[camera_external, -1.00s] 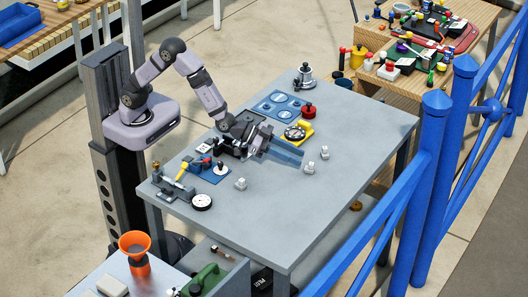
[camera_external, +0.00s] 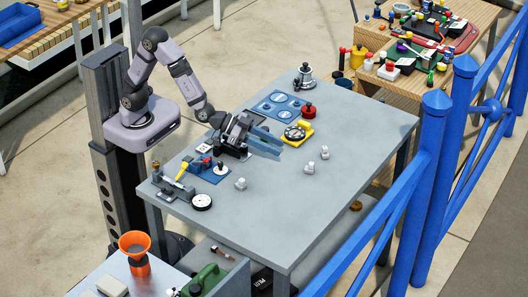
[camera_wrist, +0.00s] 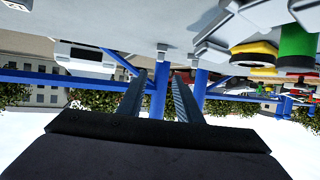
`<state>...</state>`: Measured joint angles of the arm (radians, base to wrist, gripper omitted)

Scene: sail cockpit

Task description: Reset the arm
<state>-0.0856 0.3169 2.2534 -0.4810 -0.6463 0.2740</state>
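My gripper (camera_external: 266,141) is over the middle of the grey table (camera_external: 330,200), with its long fingers pointing toward the right. The fingers also show in the wrist view (camera_wrist: 160,90), apart, with only background between them. The gripper is open and empty. My arm is bent, with its elbow high near the column and the forearm running down to the wrist. The wrist view is upside down: the tabletop is at the top and bright ground or sky at the bottom.
A blue plate (camera_external: 279,105), a red knob (camera_external: 309,111) and a yellow-based part (camera_external: 298,132) lie beyond the gripper. White blocks (camera_external: 309,168) sit to its right. A white dial (camera_external: 202,202) is near the left front. Blue railing (camera_external: 412,190) runs along the right.

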